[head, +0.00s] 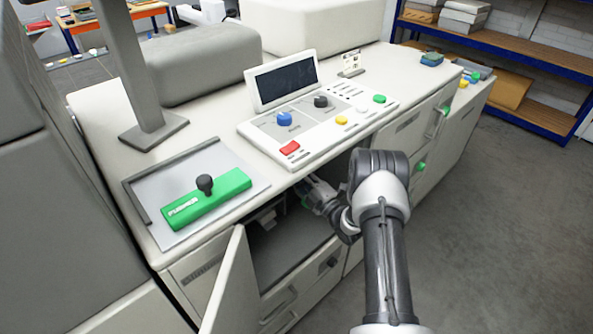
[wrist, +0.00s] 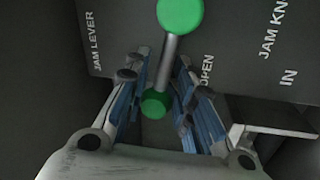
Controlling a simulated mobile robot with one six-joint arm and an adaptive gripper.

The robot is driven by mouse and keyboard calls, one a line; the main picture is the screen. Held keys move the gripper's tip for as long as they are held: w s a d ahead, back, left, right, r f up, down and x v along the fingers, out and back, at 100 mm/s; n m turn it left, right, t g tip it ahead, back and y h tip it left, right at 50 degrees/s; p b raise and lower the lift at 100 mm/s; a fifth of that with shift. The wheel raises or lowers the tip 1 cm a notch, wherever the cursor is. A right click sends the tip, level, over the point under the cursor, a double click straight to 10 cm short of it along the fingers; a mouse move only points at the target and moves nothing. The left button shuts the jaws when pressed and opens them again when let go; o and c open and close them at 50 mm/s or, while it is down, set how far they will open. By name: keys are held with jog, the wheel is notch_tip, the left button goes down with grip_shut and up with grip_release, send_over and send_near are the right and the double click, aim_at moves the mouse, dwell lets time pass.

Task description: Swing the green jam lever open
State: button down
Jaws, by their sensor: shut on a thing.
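The green jam lever (wrist: 168,62) shows in the wrist view as a grey rod with a green knob at the top and a smaller green end lower down. The dark panel (wrist: 118,40) behind it carries the labels "JAM LEVER" on the left and "OPEN" on the right. My gripper (wrist: 158,78) has its fingers on both sides of the lever's lower green end and is shut on the lever. Exact finger contact is hard to see. In the head view my gripper (head: 315,196) reaches into the open cabinet under the counter; the lever is hidden there.
The open cabinet door (head: 230,285) stands at the left of the opening. Above are the control panel (head: 318,122) and the green pusher block (head: 207,199). In the wrist view a ledge (wrist: 270,118) and "JAM KN... IN" lettering are at the right. Floor at right is clear.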

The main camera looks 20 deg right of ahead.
jog(key=shift+s+f, duration=0.1)
jog(key=shift+f, duration=0.15)
dwell(0.3)
jog(key=c, duration=1.3)
grip_release()
jog(key=shift+r, duration=0.1)
jog(key=v, duration=1.2)
